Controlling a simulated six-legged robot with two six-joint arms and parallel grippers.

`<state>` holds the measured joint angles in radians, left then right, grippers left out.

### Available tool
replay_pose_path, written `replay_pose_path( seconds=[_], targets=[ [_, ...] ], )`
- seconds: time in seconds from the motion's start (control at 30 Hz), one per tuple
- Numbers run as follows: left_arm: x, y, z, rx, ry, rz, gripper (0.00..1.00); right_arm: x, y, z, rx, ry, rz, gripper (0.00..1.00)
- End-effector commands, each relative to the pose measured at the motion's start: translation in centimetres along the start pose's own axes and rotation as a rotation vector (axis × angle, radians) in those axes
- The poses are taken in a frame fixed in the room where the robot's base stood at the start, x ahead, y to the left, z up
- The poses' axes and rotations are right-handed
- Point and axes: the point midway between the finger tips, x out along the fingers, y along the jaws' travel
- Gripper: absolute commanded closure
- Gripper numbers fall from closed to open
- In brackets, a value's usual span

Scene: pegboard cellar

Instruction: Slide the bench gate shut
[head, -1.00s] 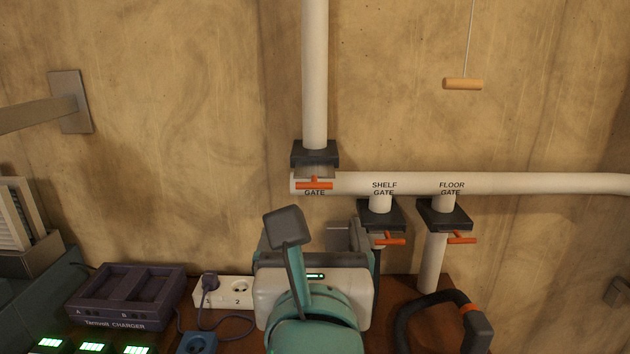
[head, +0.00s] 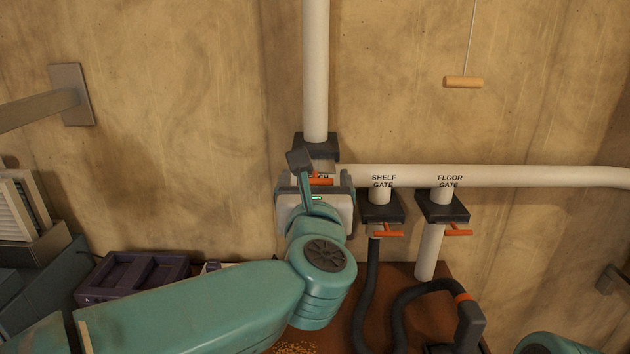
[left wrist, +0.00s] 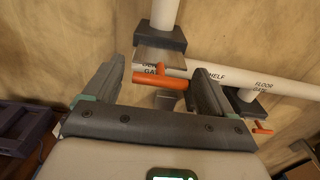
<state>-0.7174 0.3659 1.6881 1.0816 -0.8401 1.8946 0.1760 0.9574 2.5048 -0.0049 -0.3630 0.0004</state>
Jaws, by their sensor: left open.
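The bench gate is a dark block (head: 316,146) on the upright white pipe, with a pale metal plate sticking out below it and an orange T-shaped handle (head: 321,181) at the plate's end. My left gripper (head: 315,184) is at the handle and partly hides it and the label. In the left wrist view the block (left wrist: 166,38), plate (left wrist: 158,57) and handle (left wrist: 160,81) show clearly. There my left gripper (left wrist: 157,83) is open, with one finger on each side of the handle's crossbar. Contact cannot be told. My right gripper is out of view.
The shelf gate (head: 382,207) and floor gate (head: 442,207), with orange handles, hang from the horizontal white pipe (head: 520,178) close on the right. Dark hoses (head: 367,290) run below. A purple charger (head: 135,274) stands lower left. A wooden pull handle (head: 463,82) hangs upper right.

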Motion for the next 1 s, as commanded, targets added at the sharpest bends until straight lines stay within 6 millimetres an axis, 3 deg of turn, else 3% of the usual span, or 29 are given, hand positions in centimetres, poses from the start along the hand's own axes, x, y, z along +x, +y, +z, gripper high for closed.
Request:
replay_pose_path(
  seconds=[0.03, 0.27, 0.37, 0.7, 1.0],
  targets=[
    [0.0, 0.0, 0.0, 0.0, 0.0, 0.0, 0.21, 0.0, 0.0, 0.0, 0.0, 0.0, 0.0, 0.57],
    [-0.1, 0.0, 0.0, 0.0, 0.0, 0.0, 0.95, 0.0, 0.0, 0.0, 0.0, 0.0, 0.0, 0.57],
    [0.3, 0.0, -0.1, 0.0, 0.0, 0.001, 0.95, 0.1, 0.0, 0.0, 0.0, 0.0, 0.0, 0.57],
    [5.5, 0.0, 0.1, 0.0, -0.002, 0.001, 0.96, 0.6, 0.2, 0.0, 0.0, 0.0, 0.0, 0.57],
    [5.8, 0.0, 0.2, 0.0, -0.004, 0.0, 0.95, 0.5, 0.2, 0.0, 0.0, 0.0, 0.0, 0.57]
  ],
)
